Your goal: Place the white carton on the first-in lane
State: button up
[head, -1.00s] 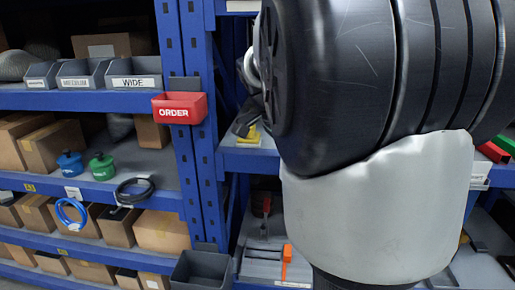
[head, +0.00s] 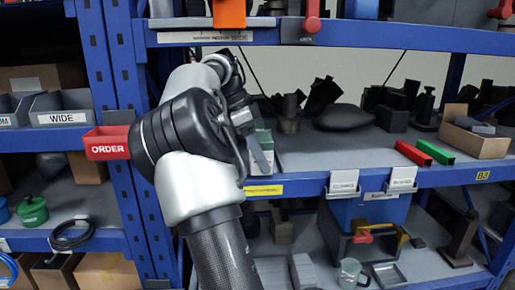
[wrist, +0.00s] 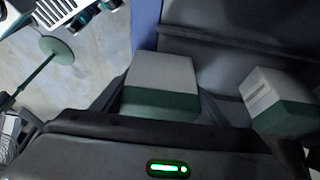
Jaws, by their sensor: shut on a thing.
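My gripper (head: 248,135) is at the left end of the middle shelf in the head view, beside the blue upright. In the wrist view, a carton (wrist: 160,82) with a white upper part and green band sits between the dark fingers, and my gripper is shut on it. A second white and green carton (wrist: 282,100) is to the right, outside the fingers. In the head view, a white and green carton (head: 266,165) shows behind a finger at the shelf's front edge; I cannot tell which one it is. I cannot make out a lane marked first-in.
The middle shelf (head: 315,158) has bare grey room right of my gripper. Red and green bars (head: 428,152), a cardboard tray (head: 475,140) and several dark parts stand farther right and back. A red ORDER bin (head: 107,143) hangs left of my arm. A blue bin (head: 368,210) is below.

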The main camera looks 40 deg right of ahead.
jog(key=w+d, duration=0.1)
jog(key=w+d+f, duration=0.1)
jog(key=w, duration=0.1)
jog(key=shift+w+p, duration=0.25)
jog(key=shift+p, duration=0.1)
jog(key=shift+s+r, duration=0.1)
jog(key=shift+r, duration=0.1)
jog(key=shift+f, duration=0.1)
jog(key=o, duration=1.2)
jog(key=shift+f, duration=0.1)
jog(key=shift+r+p, duration=0.3)
jog(key=shift+r, duration=0.15)
jog(key=shift+w+a+r+p, duration=0.2)
jog(key=shift+r+p, duration=0.15)
jog(key=shift+r, duration=0.2)
jog(key=w+a, duration=0.2)
jog(key=a, duration=0.1)
jog(key=w+a+p, duration=0.1)
jog(key=w+a, duration=0.1)
jog(key=a, duration=0.1)
jog(key=w+a+p, duration=0.1)
jog(key=w+a, duration=0.1)
jog(key=a, duration=0.2)
jog(key=shift+w+a+f, duration=0.1)
jog(key=shift+f, duration=0.2)
